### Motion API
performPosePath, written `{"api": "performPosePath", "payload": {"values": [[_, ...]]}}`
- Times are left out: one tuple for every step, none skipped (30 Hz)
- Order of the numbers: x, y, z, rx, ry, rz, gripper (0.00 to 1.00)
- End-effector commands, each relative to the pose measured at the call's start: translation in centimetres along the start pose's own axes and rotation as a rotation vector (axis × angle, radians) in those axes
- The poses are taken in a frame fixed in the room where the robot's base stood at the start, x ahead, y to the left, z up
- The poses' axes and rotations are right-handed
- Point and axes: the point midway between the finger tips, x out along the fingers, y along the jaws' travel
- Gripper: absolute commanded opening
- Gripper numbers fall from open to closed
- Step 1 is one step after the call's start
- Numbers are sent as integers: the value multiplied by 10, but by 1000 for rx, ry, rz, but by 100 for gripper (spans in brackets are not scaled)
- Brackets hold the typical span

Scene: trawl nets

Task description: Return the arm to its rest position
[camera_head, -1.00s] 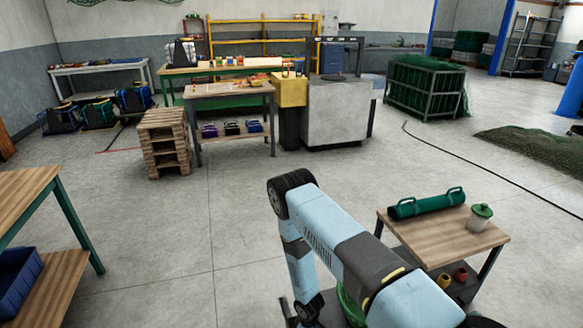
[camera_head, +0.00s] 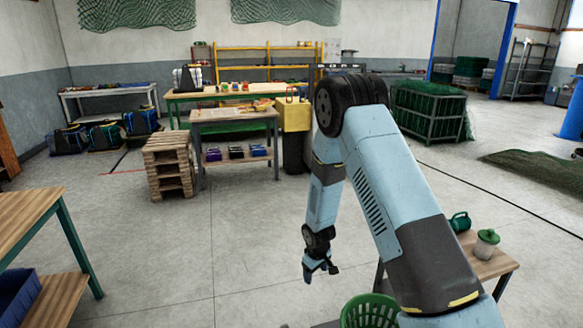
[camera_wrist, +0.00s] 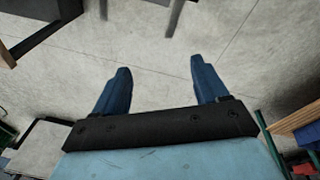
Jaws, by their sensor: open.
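My arm, light blue and dark grey, is raised and bent in the head view, with its elbow high and its forearm hanging down. My gripper (camera_head: 321,270) points down at the forearm's end, left of the green basket and above the floor. In the wrist view my gripper (camera_wrist: 162,90) shows two blue fingers spread wide apart. Nothing is between them but bare concrete floor. The arm hides part of the workbench area behind it and part of the small table at the right.
A green basket (camera_head: 370,311) is close to my arm at the bottom. Stacked pallets (camera_head: 168,166) stand farther off. A wooden bench (camera_head: 30,212) is at left. The middle floor is clear.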

Motion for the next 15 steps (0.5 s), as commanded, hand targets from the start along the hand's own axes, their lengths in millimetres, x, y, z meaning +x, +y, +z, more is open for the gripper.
{"api": "performPosePath", "payload": {"values": [[-20, 7, -2, 18, 11, 7, 73], [-30, 11, -2, 29, 13, 10, 73], [-44, 15, -3, 44, 18, 14, 73], [-54, 19, -3, 55, 22, 17, 73], [-64, 22, -3, 66, 25, 20, 73], [-78, 26, -2, 80, 29, 23, 73], [-88, 28, -1, 91, 33, 25, 73], [-98, 31, -1, 101, 36, 28, 73], [-112, 35, 0, 115, 42, 32, 73], [-122, 38, 2, 126, 44, 34, 73], [-132, 40, 4, 136, 47, 36, 73], [-145, 43, 6, 150, 53, 39, 73], [-155, 45, 7, 161, 56, 41, 73], [-165, 47, 9, 172, 60, 43, 73], [-178, 49, 12, 186, 65, 46, 73]]}}
